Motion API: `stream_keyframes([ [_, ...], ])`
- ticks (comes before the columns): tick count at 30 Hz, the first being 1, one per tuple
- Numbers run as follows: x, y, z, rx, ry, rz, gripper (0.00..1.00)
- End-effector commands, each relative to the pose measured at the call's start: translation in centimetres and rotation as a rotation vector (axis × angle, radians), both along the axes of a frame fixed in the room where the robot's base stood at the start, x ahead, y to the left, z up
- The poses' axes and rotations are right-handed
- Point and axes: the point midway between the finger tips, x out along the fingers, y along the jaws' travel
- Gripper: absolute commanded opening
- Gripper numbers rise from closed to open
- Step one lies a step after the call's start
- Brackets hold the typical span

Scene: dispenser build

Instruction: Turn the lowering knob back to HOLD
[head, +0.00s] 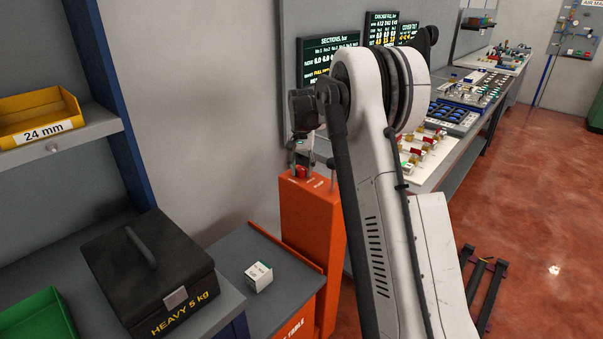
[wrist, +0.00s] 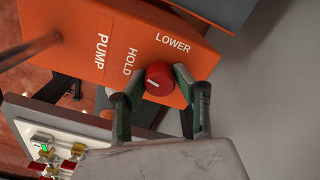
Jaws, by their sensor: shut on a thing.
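The lowering knob (wrist: 159,76) is a red round knob with a short white mark, on the orange pump housing (wrist: 75,35). White words HOLD and LOWER are printed beside it, and PUMP is farther left. The white mark shows on the knob's lower left part; I cannot tell surely which word it stands for. My gripper (wrist: 155,86) has one green-and-black finger on each side of the knob and is shut on it. In the head view my gripper (head: 302,160) is at the top of the orange column (head: 312,225), where a bit of red shows.
Left of the column is a grey table (head: 232,270) with a small white box (head: 258,277). A black HEAVY 5 kg case (head: 140,265) stands farther left. A grey wall is close behind the column. A bench (head: 455,150) with fittings runs to the right.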

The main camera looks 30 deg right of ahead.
Motion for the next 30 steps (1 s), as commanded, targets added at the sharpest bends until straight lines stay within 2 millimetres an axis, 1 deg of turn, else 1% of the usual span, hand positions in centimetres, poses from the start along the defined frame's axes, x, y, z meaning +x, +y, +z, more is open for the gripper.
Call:
stream_keyframes([
  [6, 0.02, 0.00, 0.00, -0.001, -0.001, 0.137, 0.02],
  [12, 0.02, 0.00, 0.03, -0.001, -0.001, 0.213, 0.02],
  [19, 0.02, 0.00, 0.06, -0.001, -0.001, 0.250, 0.02],
  [30, 0.02, 0.00, 0.07, -0.001, -0.001, 0.253, 0.02],
])
